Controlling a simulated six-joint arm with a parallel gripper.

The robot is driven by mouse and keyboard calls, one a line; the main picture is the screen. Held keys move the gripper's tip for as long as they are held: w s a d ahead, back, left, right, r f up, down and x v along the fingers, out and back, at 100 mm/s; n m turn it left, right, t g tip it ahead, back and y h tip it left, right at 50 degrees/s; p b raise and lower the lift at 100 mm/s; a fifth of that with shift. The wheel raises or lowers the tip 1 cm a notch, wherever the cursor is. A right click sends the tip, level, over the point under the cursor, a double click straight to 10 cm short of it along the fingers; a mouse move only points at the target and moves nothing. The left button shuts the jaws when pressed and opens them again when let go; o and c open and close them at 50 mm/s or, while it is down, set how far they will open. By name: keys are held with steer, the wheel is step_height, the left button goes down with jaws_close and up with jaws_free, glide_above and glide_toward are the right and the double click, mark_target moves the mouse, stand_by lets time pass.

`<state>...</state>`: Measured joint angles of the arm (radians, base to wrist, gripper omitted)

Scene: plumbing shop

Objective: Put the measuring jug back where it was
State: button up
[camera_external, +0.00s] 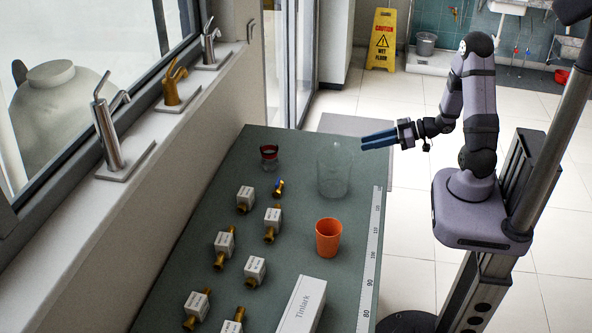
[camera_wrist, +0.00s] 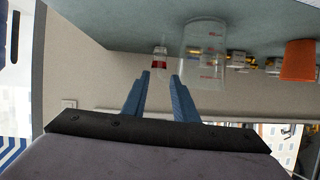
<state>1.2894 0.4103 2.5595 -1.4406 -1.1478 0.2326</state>
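The measuring jug (camera_external: 334,172) is a clear, see-through vessel standing upright near the far right edge of the workbench. It also shows in the wrist view (camera_wrist: 203,50), which looks upside down, with faint red markings. My gripper (camera_external: 366,140) is just right of the jug, near the height of its rim, with blue fingers pointing left towards it. In the wrist view the fingers (camera_wrist: 160,78) stand apart with nothing between them. I cannot tell whether a finger touches the jug; the gripper looks clear of it.
The workbench (camera_external: 205,275) also holds a small red-topped glass jar (camera_external: 269,157), an orange cup (camera_external: 328,238), a white box (camera_external: 302,304) and several tagged brass fittings (camera_external: 255,270). A measuring strip (camera_external: 370,265) runs along the right edge. Taps (camera_external: 108,135) stand on the sill at left.

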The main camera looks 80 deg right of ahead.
steer(key=w+a+f+g+h, duration=0.2)
steer(key=w+f+g+h, duration=0.15)
steer(key=g, duration=0.35)
steer(key=s+a+g+y, duration=0.1)
steer(key=s+a+g, duration=0.2)
steer(key=a, duration=0.6)
steer(key=s+a+g+y, duration=0.1)
steer(key=s+a+g, duration=0.2)
steer(key=s+a, duration=0.5)
steer(key=shift+a+r, duration=0.4)
steer(key=shift+a, duration=0.55)
